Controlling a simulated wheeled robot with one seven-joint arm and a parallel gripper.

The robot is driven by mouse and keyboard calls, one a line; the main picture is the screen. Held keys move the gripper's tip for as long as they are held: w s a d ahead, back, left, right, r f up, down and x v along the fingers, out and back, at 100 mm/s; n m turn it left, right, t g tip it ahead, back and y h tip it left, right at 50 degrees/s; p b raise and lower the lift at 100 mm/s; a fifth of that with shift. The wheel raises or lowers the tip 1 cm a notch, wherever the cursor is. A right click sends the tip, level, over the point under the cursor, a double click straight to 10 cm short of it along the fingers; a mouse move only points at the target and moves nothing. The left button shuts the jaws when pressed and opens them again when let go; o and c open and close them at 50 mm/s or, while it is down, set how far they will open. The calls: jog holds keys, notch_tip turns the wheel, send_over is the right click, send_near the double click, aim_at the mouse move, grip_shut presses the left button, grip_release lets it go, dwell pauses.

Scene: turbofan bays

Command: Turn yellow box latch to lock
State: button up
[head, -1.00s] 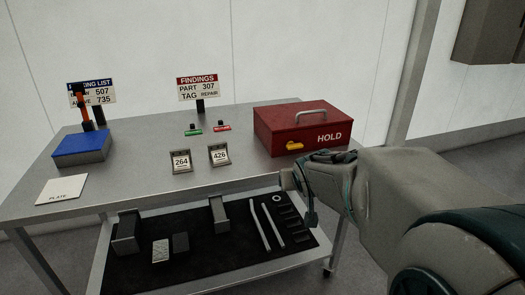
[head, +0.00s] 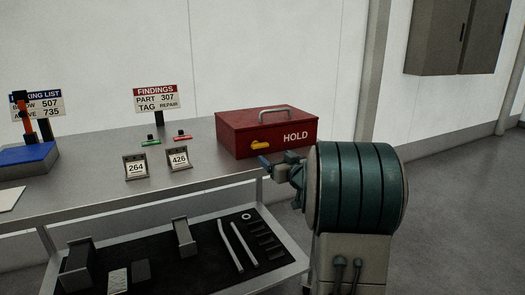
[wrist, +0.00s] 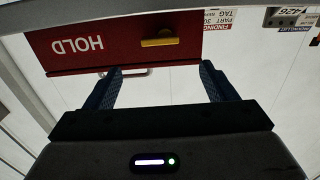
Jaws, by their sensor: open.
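A red box (head: 268,132) marked HOLD stands at the right end of the metal bench, its lid shut and a grey handle on top. A yellow latch (head: 260,146) lies nearly level on its front face. In the wrist view, which is upside down, the red box (wrist: 105,45) and yellow latch (wrist: 160,42) show beyond the fingers. My gripper (wrist: 161,69) is open and empty, with its blue fingers apart and roughly in line with the latch. In the head view my gripper (head: 268,163) is in front of the box, below the latch, apparently not touching it.
Two number stands, 264 (head: 136,167) and 426 (head: 179,158), stand left of the box, near a green tag (head: 151,142) and a red tag (head: 183,137). The findings sign (head: 157,98) is behind. A blue box (head: 27,157) sits far left. The lower shelf (head: 205,262) holds parts.

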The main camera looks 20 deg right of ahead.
aim_at(261, 146)
jog(key=w, duration=0.5)
jog(key=w+b, duration=0.1)
jog(key=w, duration=0.4)
jog(key=shift+w+a, duration=0.2)
jog(key=shift+w, duration=0.1)
jog(key=c, duration=1)
